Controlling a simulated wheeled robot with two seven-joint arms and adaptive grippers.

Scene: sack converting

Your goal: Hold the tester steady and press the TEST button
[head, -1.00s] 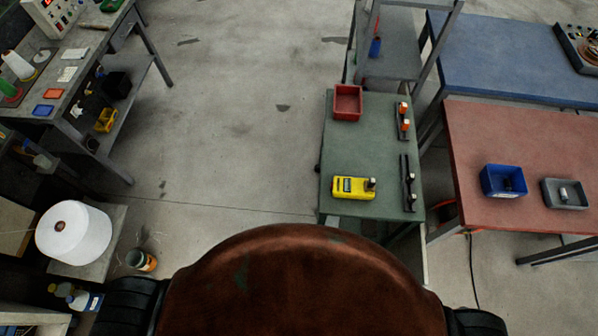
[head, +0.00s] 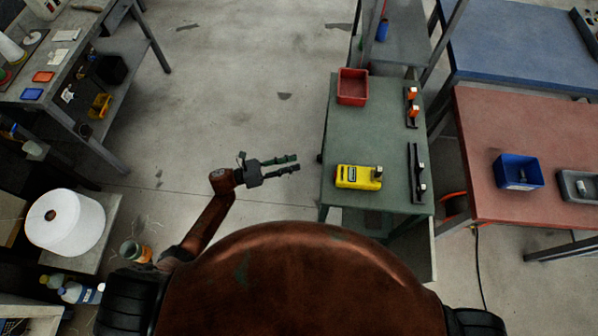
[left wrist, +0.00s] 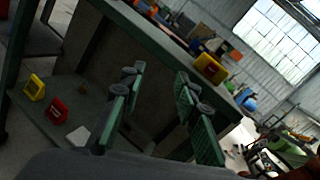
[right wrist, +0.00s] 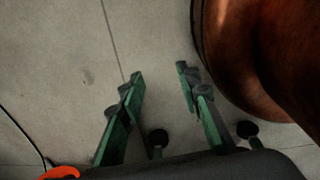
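The yellow tester (head: 352,177) lies on the green table (head: 375,130), near its front edge. It has a dark display and a pale block at its right end; I cannot make out the TEST button. My left gripper (head: 296,164) is open and empty, left of the table and apart from it, its fingers pointing right toward the tester. In the left wrist view the fingers (left wrist: 158,90) are spread, with a yellow thing (left wrist: 211,68), probably the tester, on the table edge beyond. My right gripper (right wrist: 160,85) is open and empty over bare floor; it is not in the head view.
A red bin (head: 352,87) stands at the table's back left. Black holders with orange and pale pieces (head: 412,105) line its right side. A red table (head: 520,140) with a blue bin (head: 518,172) stands to the right. Open floor lies left of the green table.

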